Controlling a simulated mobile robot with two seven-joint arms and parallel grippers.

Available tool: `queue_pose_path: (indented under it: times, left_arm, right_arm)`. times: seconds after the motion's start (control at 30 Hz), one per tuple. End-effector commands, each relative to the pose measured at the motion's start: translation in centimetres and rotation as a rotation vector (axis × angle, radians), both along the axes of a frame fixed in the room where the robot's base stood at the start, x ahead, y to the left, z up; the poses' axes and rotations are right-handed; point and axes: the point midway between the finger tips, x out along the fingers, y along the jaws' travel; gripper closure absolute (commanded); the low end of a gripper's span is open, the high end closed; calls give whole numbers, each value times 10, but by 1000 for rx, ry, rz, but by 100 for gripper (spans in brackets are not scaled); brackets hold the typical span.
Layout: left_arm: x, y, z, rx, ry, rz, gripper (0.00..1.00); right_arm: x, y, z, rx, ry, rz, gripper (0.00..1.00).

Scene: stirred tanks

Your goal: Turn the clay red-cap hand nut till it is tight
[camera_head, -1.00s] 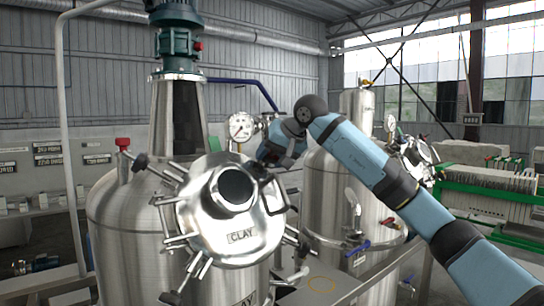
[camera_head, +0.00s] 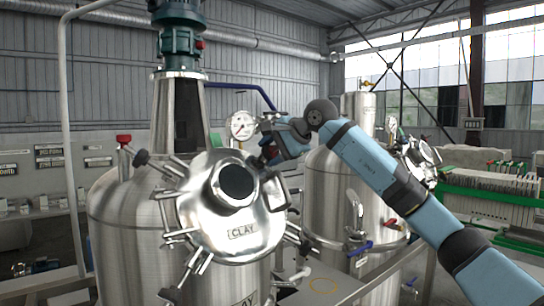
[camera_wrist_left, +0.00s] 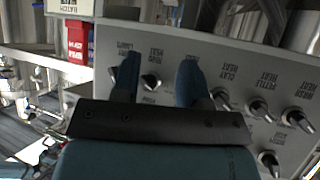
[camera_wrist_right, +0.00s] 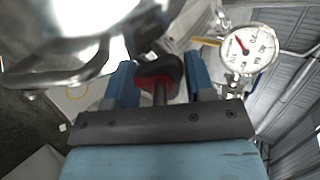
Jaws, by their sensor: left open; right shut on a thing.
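The clay tank's round steel lid (camera_head: 212,232), with a CLAY label and a short open neck, faces me. Several black-knobbed hand nuts stick out around its rim. My right gripper (camera_head: 268,155) is at the lid's upper right edge. In the right wrist view, my right gripper (camera_wrist_right: 160,80) is shut on a dark hand nut with red on it (camera_wrist_right: 160,71), the red-cap hand nut, which sits between its blue fingers on a stud. The fingers partly hide the nut in the head view. My left gripper (camera_wrist_left: 158,80) is open and empty in front of a grey control panel.
A pressure gauge (camera_head: 241,126) stands close behind my right gripper. A second steel tank (camera_head: 328,190) is at the right. The control panel (camera_wrist_left: 225,70) carries several black knobs close to my left fingers. A red box (camera_wrist_left: 79,42) is beyond it.

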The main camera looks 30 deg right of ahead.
Motion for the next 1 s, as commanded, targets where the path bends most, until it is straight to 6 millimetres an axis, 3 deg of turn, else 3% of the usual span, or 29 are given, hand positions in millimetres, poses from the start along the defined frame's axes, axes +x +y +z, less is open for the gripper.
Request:
queue_pose_path:
  times: [0.4, 1.0]
  left_arm:
    - [1, 2, -10, 3, -2, 2, 60]
    - [0, 2, -13, 4, 0, 2, 60]
  right_arm:
    - [1, 0, 0, 190, 14, -120, 74]
    - [1, 0, 1, 229, 18, -145, 74]
